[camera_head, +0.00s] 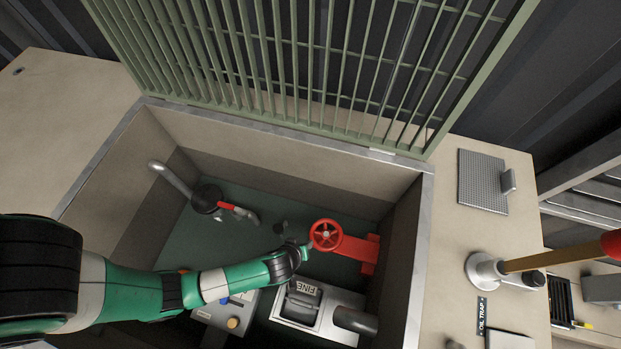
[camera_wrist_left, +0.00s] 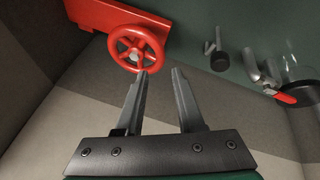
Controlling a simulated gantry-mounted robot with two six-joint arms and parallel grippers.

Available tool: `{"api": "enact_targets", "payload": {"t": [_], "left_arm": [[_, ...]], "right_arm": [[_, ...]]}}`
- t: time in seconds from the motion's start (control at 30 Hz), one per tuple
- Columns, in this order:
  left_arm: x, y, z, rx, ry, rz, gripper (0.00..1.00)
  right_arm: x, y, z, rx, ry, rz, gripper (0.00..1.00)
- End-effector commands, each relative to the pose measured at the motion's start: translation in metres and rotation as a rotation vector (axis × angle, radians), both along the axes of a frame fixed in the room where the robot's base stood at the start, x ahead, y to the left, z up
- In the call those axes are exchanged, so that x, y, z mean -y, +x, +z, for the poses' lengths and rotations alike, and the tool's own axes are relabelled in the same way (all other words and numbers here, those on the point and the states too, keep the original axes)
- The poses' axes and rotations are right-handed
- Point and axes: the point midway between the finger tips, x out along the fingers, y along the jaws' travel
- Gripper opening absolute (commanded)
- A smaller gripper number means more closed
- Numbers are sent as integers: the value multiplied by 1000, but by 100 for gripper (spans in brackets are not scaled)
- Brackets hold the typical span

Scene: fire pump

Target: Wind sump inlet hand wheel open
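The red sump inlet hand wheel (camera_head: 325,235) sits on a red valve body (camera_head: 364,250) inside the recessed sump box. In the left wrist view the wheel (camera_wrist_left: 136,48) shows just beyond the fingertips, with its spokes and hub facing me. My left gripper (camera_head: 308,246) reaches in from the left, at the left side of the wheel. Its two fingers (camera_wrist_left: 164,76) are apart with nothing between them. In the left wrist view the left fingertip is close to the lower rim; I cannot tell whether it touches. My right gripper is not in view.
A black pump with a red lever (camera_head: 236,208) stands at the left of the sump. A unit marked FINE (camera_head: 302,300) lies below the wheel. The green grate (camera_head: 300,60) stands raised behind. Sump walls (camera_head: 400,250) close in on the right.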

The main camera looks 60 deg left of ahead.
Motion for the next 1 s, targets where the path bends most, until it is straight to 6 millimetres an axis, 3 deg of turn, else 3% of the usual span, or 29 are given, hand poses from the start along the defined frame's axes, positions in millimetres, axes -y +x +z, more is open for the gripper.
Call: {"api": "enact_targets", "payload": {"t": [0.03, 0.1, 0.33, 0.5, 0.77, 1.0], "left_arm": [[-3, 5, -18, 2, -1, 3, 37], [-6, 11, -34, 1, 0, 3, 37], [-16, 31, -75, 3, -1, 2, 37], [-20, 38, -86, 1, -1, 1, 37], [-21, 39, -85, 2, -1, -1, 37], [-21, 39, -85, 2, -1, -1, 0]], "right_arm": [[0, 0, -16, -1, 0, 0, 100], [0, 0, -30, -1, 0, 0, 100], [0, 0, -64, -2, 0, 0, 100], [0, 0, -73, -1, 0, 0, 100], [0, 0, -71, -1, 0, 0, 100], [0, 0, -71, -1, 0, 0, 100]]}}
